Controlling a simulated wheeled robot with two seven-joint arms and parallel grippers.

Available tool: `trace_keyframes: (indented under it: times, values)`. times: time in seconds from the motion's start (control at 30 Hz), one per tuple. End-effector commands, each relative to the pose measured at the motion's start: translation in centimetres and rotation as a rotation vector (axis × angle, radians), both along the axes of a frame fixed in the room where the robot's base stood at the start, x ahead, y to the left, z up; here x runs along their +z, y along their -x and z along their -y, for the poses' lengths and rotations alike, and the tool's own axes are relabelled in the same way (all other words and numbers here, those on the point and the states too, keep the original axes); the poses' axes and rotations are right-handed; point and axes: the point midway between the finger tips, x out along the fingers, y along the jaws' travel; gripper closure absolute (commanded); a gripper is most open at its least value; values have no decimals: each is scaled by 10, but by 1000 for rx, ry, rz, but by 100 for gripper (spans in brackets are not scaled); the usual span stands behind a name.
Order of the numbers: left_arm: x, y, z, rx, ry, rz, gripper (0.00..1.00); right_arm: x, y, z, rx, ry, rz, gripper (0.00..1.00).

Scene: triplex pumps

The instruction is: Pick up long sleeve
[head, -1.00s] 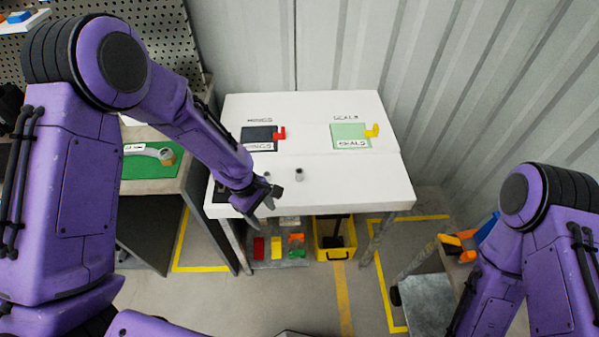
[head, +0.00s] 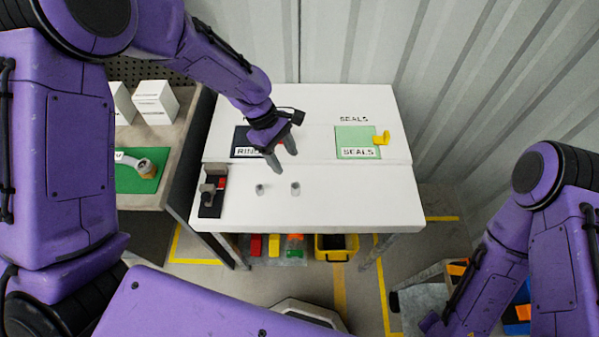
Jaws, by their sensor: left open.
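Two small grey cylindrical sleeves stand upright on the front part of the white table (head: 340,210): a left sleeve (head: 260,189) and a right sleeve (head: 295,188). I cannot tell from this view which is the long one. My left gripper (head: 282,158) is open and empty, pointing down above the table just behind the two sleeves, apart from both. It partly covers the dark blue RINGS mat (head: 240,138). My right arm is at the lower right, but its gripper does not show.
A black fixture with grey and red parts (head: 212,196) stands at the table's left. Yellow and other bins sit below. The table's front right is clear.

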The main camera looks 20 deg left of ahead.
Motion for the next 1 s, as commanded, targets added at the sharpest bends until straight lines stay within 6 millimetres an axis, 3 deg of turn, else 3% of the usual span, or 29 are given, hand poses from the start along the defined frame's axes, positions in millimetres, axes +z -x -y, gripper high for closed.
trace_keyframes:
  times: [0.6, 0.87, 0.9, 1.0]
  values:
    - [-87, 21, 34, 11, 1, -4, 41, 10, 0, 0, 0, 0, -1, 57]
    - [-93, 21, 37, 10, 1, -1, 41, 9, 1, 0, 0, 0, -1, 57]
    - [-93, 21, 37, 10, 1, -1, 48, 9, 1, 0, 0, 0, -1, 57]
    - [-93, 21, 37, 10, 1, -1, 80, 9, 1, 0, -1, 0, -2, 57]
